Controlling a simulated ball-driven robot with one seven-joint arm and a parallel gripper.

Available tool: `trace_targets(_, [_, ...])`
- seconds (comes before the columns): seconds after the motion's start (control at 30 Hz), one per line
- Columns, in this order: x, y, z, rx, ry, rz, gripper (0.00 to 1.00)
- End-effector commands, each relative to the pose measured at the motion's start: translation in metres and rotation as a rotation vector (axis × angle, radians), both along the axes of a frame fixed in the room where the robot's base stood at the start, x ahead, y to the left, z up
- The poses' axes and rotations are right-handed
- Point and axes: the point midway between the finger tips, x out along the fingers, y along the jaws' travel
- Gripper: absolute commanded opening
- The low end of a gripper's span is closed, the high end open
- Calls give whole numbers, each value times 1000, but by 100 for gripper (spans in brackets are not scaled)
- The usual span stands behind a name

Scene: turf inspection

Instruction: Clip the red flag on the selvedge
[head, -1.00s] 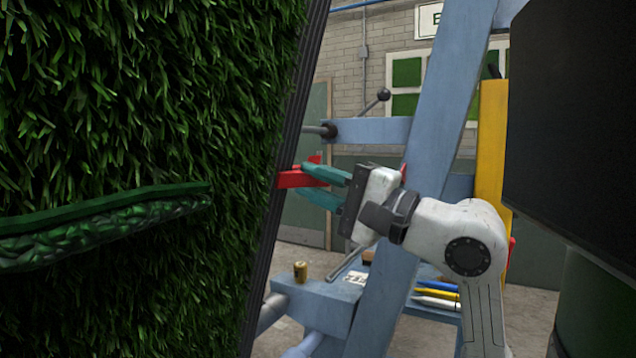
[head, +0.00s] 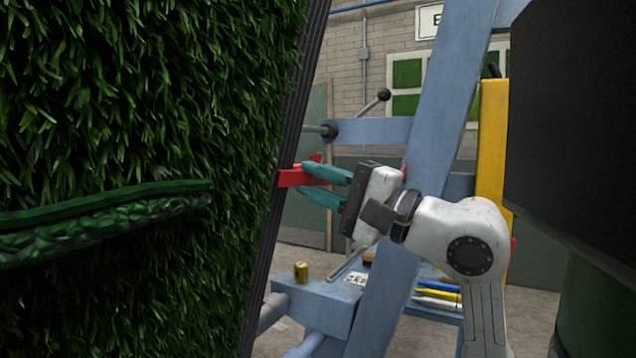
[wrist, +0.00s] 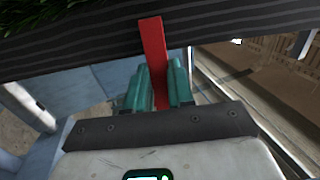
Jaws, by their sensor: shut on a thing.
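The red flag (head: 296,178) is a small red clip-like piece. My gripper (head: 325,184) has teal fingers and is shut on it. In the head view the flag's far end meets the dark striped selvedge (head: 277,205) at the right edge of the upright green turf (head: 130,110). In the wrist view the red flag (wrist: 153,60) runs from between the teal fingers (wrist: 160,90) and its tip overlaps the dark selvedge band (wrist: 100,38). I cannot tell whether the flag grips the edge or only lies against it.
A green ridged roll (head: 110,225) crosses the turf at left. A blue frame (head: 430,125) stands behind my arm. A lower blue beam (head: 315,305) carries a small yellow tin (head: 302,271). A rod with a black knob (head: 384,95) juts out above. A large dark panel (head: 570,130) fills the right.

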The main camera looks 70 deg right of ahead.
Motion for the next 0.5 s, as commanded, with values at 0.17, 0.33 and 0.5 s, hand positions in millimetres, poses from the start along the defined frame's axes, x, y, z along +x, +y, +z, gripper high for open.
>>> trace_targets(0.17, [-1,1,1,-2,-2,2,33])
trace_targets(0.33, [0,0,0,-1,-1,1,49])
trace_targets(0.5, [0,0,0,-1,-1,0,52])
